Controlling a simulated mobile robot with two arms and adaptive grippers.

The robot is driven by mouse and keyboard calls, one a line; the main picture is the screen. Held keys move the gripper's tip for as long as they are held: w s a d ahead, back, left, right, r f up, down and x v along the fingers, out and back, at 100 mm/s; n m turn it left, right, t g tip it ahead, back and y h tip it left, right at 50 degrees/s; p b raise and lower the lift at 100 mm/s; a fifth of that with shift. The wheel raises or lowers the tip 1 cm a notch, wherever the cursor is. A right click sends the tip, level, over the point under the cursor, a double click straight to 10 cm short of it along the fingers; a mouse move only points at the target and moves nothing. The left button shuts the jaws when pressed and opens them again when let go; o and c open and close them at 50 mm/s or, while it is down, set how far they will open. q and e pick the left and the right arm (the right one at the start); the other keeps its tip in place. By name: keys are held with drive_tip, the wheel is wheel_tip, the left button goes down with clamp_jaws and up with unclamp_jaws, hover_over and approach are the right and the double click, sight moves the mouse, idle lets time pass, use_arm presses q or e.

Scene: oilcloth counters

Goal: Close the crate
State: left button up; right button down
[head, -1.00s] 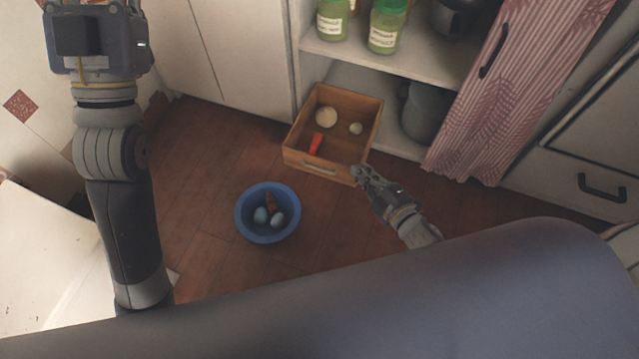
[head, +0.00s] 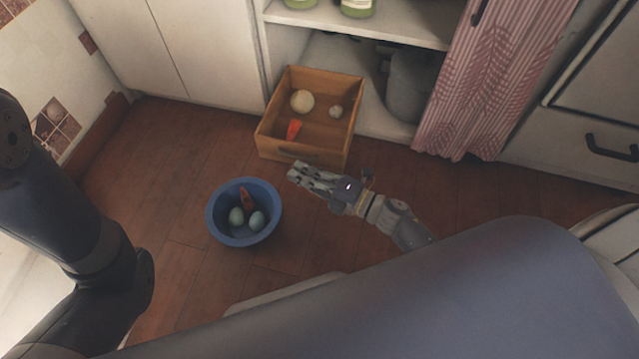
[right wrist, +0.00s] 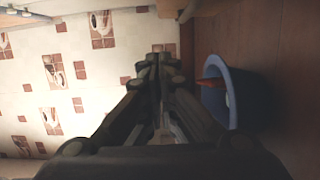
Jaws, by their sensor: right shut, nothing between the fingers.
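The crate (head: 354,134) is an open-topped wooden box, pulled partly out of the low shelf, with a handle on its front wall. Inside it lie a cream round item (head: 302,101), a small pale item (head: 335,111) and an orange-red item (head: 293,129). My right gripper (head: 293,171) is just in front of the crate's front wall, shut and empty, pointing left. In the right wrist view its fingers (right wrist: 162,62) are together. I cannot tell whether it touches the crate. My left gripper is out of view; only my left arm shows at the left.
A blue bowl (head: 217,228) with two bluish eggs and a carrot-like item stands on the wooden floor (head: 180,150), left of my right gripper. A dark grey pot (head: 405,88) sits on the shelf right of the crate. A striped curtain (head: 490,90) hangs at the right.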

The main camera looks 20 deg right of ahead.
drive_tip(key=w+b, duration=0.1)
drive_tip(key=w, duration=0.2)
drive_tip(key=w+b, duration=0.1)
drive_tip(key=w, duration=0.1)
drive_tip(key=shift+d+b, duration=0.35)
drive_tip(key=shift+d, duration=0.05)
